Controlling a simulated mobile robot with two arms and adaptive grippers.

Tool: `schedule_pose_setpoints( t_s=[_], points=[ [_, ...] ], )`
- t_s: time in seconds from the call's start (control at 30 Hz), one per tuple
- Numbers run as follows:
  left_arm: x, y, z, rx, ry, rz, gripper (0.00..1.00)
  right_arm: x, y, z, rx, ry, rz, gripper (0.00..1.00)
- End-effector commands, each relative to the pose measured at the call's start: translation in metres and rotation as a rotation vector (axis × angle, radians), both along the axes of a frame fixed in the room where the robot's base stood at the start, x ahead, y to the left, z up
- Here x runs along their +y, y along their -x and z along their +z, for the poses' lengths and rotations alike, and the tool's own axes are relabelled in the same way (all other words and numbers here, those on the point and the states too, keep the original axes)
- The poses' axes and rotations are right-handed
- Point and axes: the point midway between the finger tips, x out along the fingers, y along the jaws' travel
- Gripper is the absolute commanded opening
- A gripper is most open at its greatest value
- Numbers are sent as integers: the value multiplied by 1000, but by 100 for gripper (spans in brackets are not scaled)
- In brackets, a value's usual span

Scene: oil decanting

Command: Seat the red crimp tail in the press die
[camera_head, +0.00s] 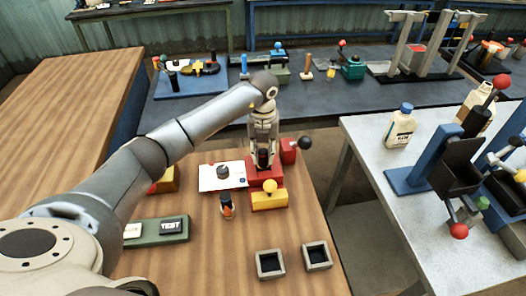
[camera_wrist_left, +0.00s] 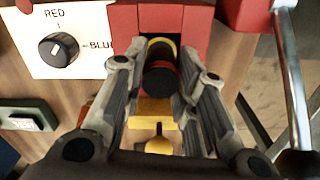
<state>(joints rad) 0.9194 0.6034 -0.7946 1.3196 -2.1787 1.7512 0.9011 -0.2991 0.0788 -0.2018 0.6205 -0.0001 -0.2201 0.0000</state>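The red crimp tail (camera_wrist_left: 160,72) shows in the left wrist view as a dark cylinder with a red band and a yellow edge behind it. It lies between the fingertips of my left gripper (camera_wrist_left: 162,60), which close in on both its sides. My left gripper (camera_head: 264,155) points down at the red press (camera_head: 266,180) in the head view. The tail's far end is at the dark opening of the red press (camera_wrist_left: 195,22); how deep it sits is hidden. My right gripper is not in view.
A black-knobbed lever (camera_head: 304,143) stands right of the press. A yellow block (camera_head: 268,201) with a knob is in front. A dark-and-orange cylinder (camera_head: 227,208), a RED/BLUE dial card (camera_head: 208,184) and a green TEST tray (camera_head: 150,238) are left. Two grey bins (camera_head: 270,275) stand nearer.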

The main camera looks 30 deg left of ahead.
Motion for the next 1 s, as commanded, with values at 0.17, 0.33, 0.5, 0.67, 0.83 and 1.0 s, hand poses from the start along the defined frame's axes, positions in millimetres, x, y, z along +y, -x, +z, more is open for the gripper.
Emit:
schedule_pose_setpoints(
  t_s=[0.17, 0.33, 0.5, 0.67, 0.83, 1.0],
  points=[
    [0, 0, 0, 1, 0, 1, 46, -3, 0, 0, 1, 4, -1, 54],
    [0, 0, 0, 1, 0, 1, 46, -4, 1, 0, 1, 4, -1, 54],
    [0, 0, 6, 0, 0, 1, 46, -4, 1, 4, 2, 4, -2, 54],
    [0, -1, 26, -5, 0, 0, 46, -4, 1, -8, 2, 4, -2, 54],
    [0, -2, 65, -6, -1, 1, 46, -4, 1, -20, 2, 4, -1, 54],
    [0, -1, 98, -3, -1, 1, 46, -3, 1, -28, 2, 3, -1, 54]
  ],
)
